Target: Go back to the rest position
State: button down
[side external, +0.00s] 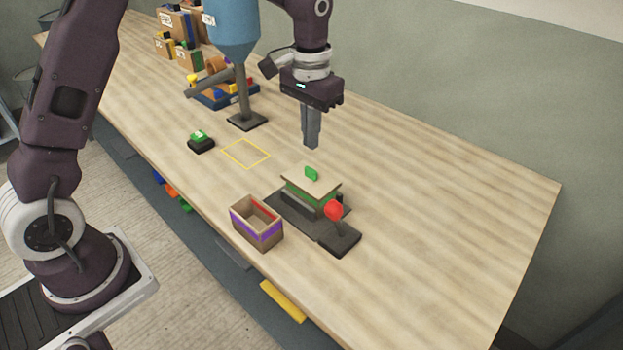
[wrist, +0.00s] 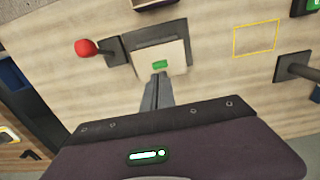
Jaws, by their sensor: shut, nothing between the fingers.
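My gripper (side external: 312,143) is shut and empty. It hangs pointing down above the table, above and behind the mould in the side external view. Its closed fingers also show in the wrist view (wrist: 158,78). The mould (side external: 313,184) has a pale lid with a green handle and a green band below, and sits on a dark base plate. The pale lid shows in the wrist view (wrist: 172,53), just beyond my fingertips in the picture. A red knob (side external: 334,210) stands on a dark block beside the mould, and it shows in the wrist view (wrist: 86,48).
An open box with a purple band (side external: 257,232) stands near the table's front edge. A yellow outlined square (side external: 246,153), a green button on a black base (side external: 200,141) and a blue hopper on a post (side external: 241,95) lie leftward. The table's right end is clear.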

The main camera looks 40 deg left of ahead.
jog(key=shift+r, duration=0.65)
jog(key=s+r+t, duration=0.2)
jog(key=s+r, duration=0.6)
jog(key=s+r+t, duration=0.2)
jog(key=s+t, duration=0.1)
jog(key=s, duration=1.7)
jog(key=shift+s+a+t, duration=0.25)
jog(key=shift+s+t, duration=0.05)
